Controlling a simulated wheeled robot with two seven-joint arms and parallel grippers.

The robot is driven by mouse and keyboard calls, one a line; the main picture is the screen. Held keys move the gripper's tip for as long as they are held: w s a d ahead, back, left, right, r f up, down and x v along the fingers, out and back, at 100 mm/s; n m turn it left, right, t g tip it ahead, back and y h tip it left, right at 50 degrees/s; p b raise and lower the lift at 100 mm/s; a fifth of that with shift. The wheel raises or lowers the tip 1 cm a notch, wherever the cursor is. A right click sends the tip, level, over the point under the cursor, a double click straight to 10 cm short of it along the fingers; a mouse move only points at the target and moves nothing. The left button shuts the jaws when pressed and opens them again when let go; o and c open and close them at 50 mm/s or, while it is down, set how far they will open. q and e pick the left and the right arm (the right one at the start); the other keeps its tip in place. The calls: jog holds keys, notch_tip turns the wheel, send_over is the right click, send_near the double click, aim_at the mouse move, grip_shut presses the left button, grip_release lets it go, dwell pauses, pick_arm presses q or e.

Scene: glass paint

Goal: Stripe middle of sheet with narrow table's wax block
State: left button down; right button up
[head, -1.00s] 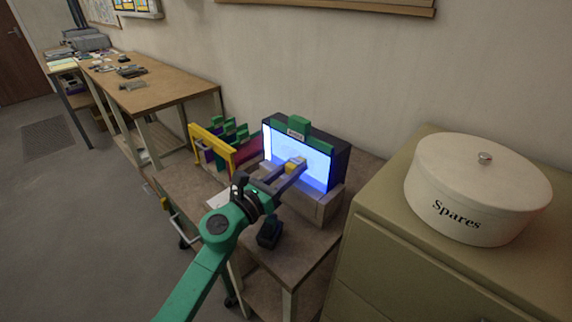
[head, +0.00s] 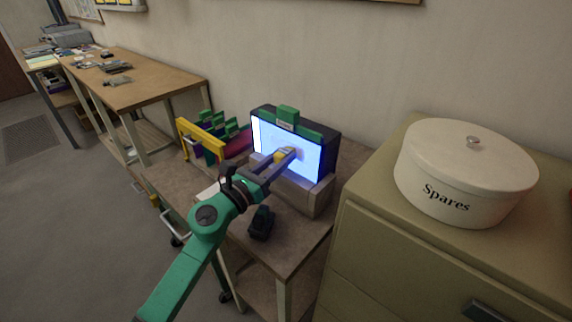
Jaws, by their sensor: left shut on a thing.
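The glowing pale sheet (head: 309,157) stands upright in a dark frame on the narrow table (head: 278,252). My left gripper (head: 284,157) is in front of the middle of the sheet, shut on a small yellowish block, the wax block (head: 281,156). The block is at or very near the sheet's face; I cannot tell whether it touches. No stripe can be made out on the part of the sheet that shows. The gripper and arm hide part of the sheet's lower left. My right gripper is not in view.
A yellow frame (head: 200,136) with green and dark pieces stands left of the sheet. A small dark object (head: 261,222) lies on the table in front. A white "Spares" tin (head: 467,175) sits on the cabinet (head: 385,235) at right. A long bench (head: 150,83) is at back left.

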pick_arm(q)
jog(key=shift+w+a+f+b, duration=0.2)
jog(key=shift+w+a+b, duration=0.7)
jog(key=shift+a, duration=0.15)
jog(key=shift+w+a+r, duration=0.1)
jog(key=shift+w+a, duration=0.2)
jog(key=shift+a, duration=0.1)
jog(key=w+a+b, duration=0.2)
jog(key=shift+a+b, duration=0.2)
jog(key=shift+b, duration=0.1)
jog(key=shift+w+a+r, duration=0.1)
jog(key=shift+w+a, duration=0.1)
jog(key=v, duration=0.5)
jog(key=shift+s+a+r+b, duration=0.25)
jog(key=shift+s+b, duration=0.1)
